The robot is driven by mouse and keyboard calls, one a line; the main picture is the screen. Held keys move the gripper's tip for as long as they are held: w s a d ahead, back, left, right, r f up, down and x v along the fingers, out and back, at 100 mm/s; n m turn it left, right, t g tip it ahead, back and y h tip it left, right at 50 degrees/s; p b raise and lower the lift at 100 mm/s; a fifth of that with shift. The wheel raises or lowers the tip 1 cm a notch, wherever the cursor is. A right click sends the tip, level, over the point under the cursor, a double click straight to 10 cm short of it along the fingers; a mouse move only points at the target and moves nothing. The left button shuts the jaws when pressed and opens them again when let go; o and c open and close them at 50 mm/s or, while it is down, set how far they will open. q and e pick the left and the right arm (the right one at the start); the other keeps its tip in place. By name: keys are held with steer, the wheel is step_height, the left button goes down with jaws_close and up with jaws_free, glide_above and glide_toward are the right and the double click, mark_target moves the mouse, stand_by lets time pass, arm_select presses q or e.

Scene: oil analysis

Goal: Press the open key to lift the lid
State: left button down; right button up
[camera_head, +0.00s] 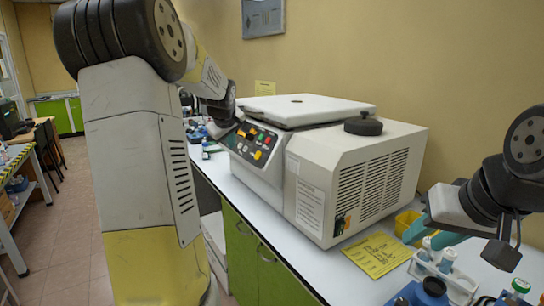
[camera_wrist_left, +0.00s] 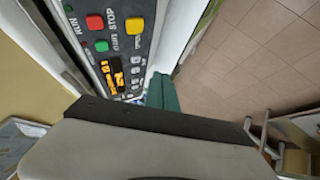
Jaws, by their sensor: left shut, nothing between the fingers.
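The white centrifuge (camera_head: 300,160) stands on the bench, its lid (camera_head: 300,107) lying flat on top. Its control panel (camera_head: 250,142) has red, green and yellow keys and a lit display. The left wrist view shows the panel close up, with a red key (camera_wrist_left: 95,22), a green key (camera_wrist_left: 102,46), a yellow key (camera_wrist_left: 134,25) and the orange display (camera_wrist_left: 112,75). I cannot clearly read which key is the open key.
A yellow label sheet (camera_head: 377,254) lies on the bench in front of the centrifuge. Blue items (camera_head: 425,292) stand at the bench's front. Green cabinets (camera_head: 255,262) are below.

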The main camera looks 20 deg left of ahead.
arm_select(q)
steer(key=w+d+f, duration=0.4)
steer(key=w, duration=0.1)
steer(key=shift+d+f, duration=0.25)
steer(key=shift+d, duration=0.1)
steer(key=shift+w, duration=0.15)
stand_by(1.8)
steer(key=shift+w+d+f, duration=0.2)
steer(key=shift+w+d+f, duration=0.2)
steer(key=shift+w+d, duration=0.05)
stand_by(0.8)
stand_by(0.4)
steer(key=shift+s+a+r, duration=0.4)
steer(key=shift+s+a, duration=0.05)
steer(key=shift+s, duration=0.1)
steer(key=s+a+r, duration=0.2)
steer(key=s, duration=0.1)
steer(key=shift+a+r, duration=0.35)
steer(key=shift+a, duration=0.05)
